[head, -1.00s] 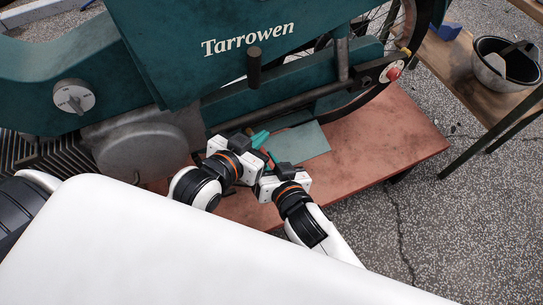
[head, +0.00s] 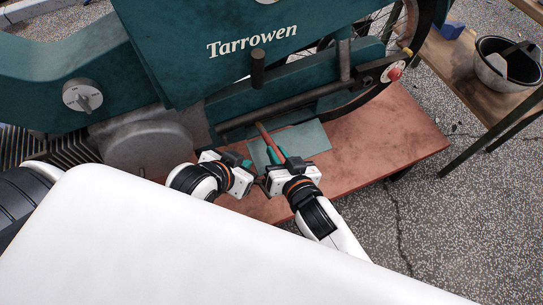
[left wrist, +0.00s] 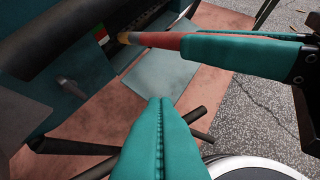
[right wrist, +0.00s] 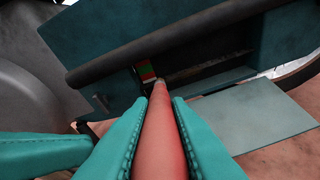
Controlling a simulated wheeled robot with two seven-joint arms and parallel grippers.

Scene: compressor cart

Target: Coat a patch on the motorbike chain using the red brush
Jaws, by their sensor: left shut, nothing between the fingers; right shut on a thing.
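My right gripper (head: 277,157) is shut on the red brush (head: 264,134). The brush points up and away toward the motorbike's lower side. In the right wrist view the brush (right wrist: 160,140) runs between the teal fingers, its pale tip near a red, green and white marked patch (right wrist: 147,71) under a dark tube. The left wrist view shows the brush tip (left wrist: 124,38) beside that patch (left wrist: 101,36), seemingly short of it. The chain cannot be clearly told in the dark gap there. My left gripper (head: 246,163) is shut and empty, left of the right gripper.
The green motorbike (head: 190,50) stands on a reddish platform (head: 385,140). A grey-green plate (head: 305,140) lies beneath the brush. A dark peg (head: 257,68) and a long tube (head: 240,118) stick out nearby.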

